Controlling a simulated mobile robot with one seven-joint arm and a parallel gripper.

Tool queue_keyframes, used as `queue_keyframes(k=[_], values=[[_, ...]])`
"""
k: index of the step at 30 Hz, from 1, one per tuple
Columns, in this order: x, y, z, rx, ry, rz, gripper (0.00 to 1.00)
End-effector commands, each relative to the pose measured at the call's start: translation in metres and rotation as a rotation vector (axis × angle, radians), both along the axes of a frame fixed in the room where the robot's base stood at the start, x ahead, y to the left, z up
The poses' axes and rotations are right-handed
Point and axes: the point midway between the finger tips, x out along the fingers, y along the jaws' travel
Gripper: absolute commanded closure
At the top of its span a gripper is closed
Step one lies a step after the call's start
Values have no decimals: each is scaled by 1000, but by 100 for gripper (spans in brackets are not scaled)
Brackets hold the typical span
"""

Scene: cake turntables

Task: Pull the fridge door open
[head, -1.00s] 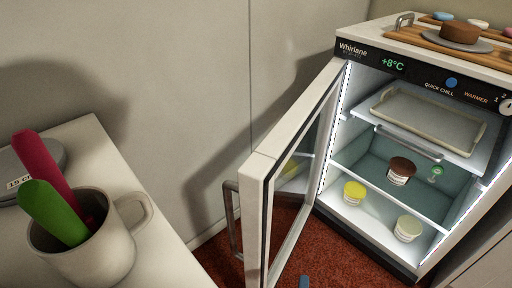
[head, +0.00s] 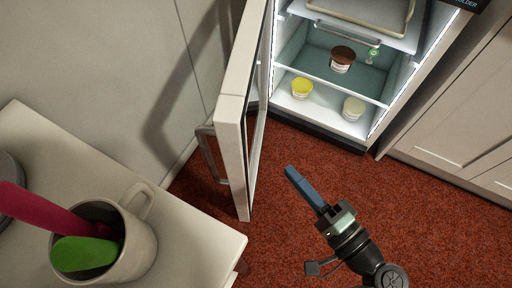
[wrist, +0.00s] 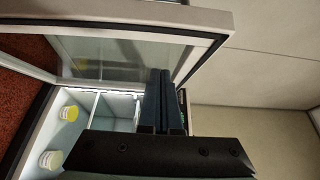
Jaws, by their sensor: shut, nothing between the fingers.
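The fridge door (head: 233,115) stands wide open, swung out to the left of the fridge (head: 318,137). Its grey bar handle (head: 211,154) is on the door's outer face, towards the wall. In the wrist view the door's frame (wrist: 130,15) and glass (wrist: 122,55) cross the top. My gripper (head: 290,172) is shut and empty, with its blue fingers together, to the right of the door on its inner side. It looks apart from the door in the head view. The fingers also show in the wrist view (wrist: 162,100).
Inside the fridge are a brown-lidded tub (head: 342,60), a yellow tub (head: 302,88) and a pale tub (head: 353,107). A white table (head: 205,245) with a mug (head: 135,245) stands at lower left. Red carpet (head: 430,215) is clear at right.

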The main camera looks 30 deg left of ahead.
Motion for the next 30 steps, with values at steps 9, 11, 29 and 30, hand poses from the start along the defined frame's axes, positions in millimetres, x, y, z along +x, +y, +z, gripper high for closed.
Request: queue_keyframes(k=[9, 11, 29, 30], values=[[20, 60, -2, 0, 1, 3, 100], [17, 68, -1, 0, 1, 2, 100], [12, 85, 0, -1, 0, -2, 100], [12, 87, 0, -1, 0, -5, 100]])
